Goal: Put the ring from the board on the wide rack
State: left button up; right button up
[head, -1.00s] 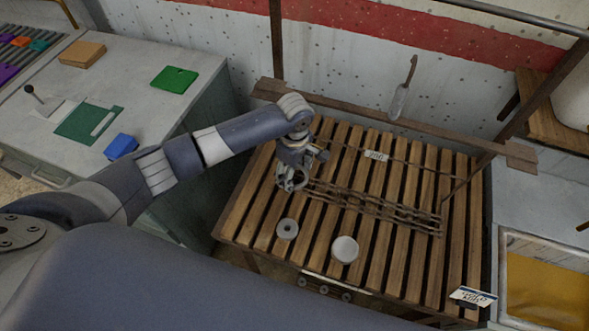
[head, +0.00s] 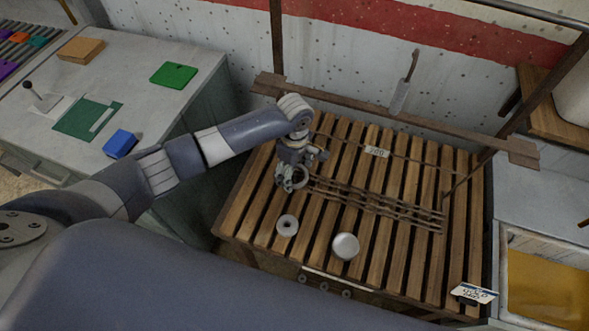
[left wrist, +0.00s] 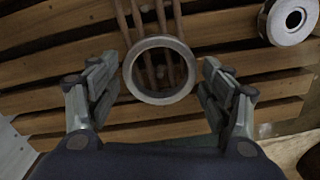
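A plain grey metal ring (left wrist: 129,72) is between the fingers of my left gripper (left wrist: 158,72) in the left wrist view, with a gap on each side. The gripper is open; it also shows in the head view (head: 291,178), low over the slatted wooden board, where the ring (head: 304,180) shows partly beside the fingers. The wide rack of thin brown rods (head: 385,207) runs right from there. Its rod ends (left wrist: 148,22) show behind and through the ring; I cannot tell whether the ring encircles them or rests on them. My right gripper is out of view.
A thick pale washer (head: 287,225) and a round pale disc (head: 345,246) lie on the slatted board (head: 262,228) in front of the gripper. A wooden rail (head: 430,131) crosses behind. A grey counter (head: 190,95) with coloured blocks stands left.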

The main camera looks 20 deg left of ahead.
pick_arm(q)
jog(key=shift+o, duration=0.4)
jog(key=shift+r, duration=4.05)
